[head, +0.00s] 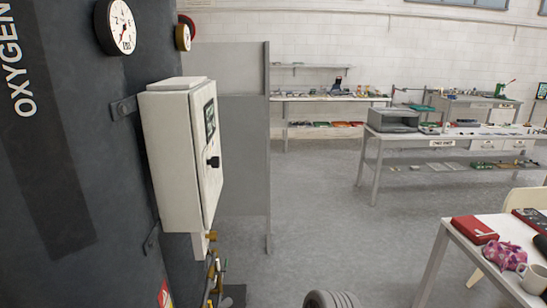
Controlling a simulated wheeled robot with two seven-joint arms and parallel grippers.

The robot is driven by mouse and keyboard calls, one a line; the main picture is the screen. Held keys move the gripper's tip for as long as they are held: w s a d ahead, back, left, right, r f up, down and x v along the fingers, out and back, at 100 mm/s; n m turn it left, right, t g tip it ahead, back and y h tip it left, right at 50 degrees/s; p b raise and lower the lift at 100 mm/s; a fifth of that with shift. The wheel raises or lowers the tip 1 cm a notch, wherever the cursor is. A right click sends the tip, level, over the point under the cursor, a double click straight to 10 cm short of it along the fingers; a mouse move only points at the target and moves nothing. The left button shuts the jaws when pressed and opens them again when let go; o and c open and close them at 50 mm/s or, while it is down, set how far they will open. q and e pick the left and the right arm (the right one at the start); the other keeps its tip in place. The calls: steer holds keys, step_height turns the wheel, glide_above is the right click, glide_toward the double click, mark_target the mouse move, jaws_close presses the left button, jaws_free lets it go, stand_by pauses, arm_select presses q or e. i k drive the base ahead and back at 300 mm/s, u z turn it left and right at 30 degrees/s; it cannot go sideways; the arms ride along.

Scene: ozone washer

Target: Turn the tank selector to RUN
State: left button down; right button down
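A tall dark grey panel marked OXYGEN (65,190) fills the left of the head view. A white control box (172,165) is bracketed to it. On the box's right-hand face, seen at a steep angle, is a black knob (213,162), which looks like the tank selector. A small dark display (209,118) sits above the knob. The angle hides any position labels, so I cannot tell where the knob points. Neither of my grippers is in view, and nothing touches the knob.
Round gauges (121,27) sit above the box, and brass fittings (211,270) hang below it. A grey partition (235,130) stands behind. A white table (500,255) with a mug and red case is at lower right. The floor (325,225) between is mostly clear.

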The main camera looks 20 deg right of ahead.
mark_target(214, 162)
steer(key=z, duration=0.4)
steer(key=k, duration=0.6)
steer(key=z, duration=0.5)
steer(key=i, duration=1.05)
steer(key=u, duration=0.65)
steer(key=k, duration=0.5)
steer(key=z, duration=1.4)
steer(key=i, duration=1.05)
steer(key=u, duration=0.4)
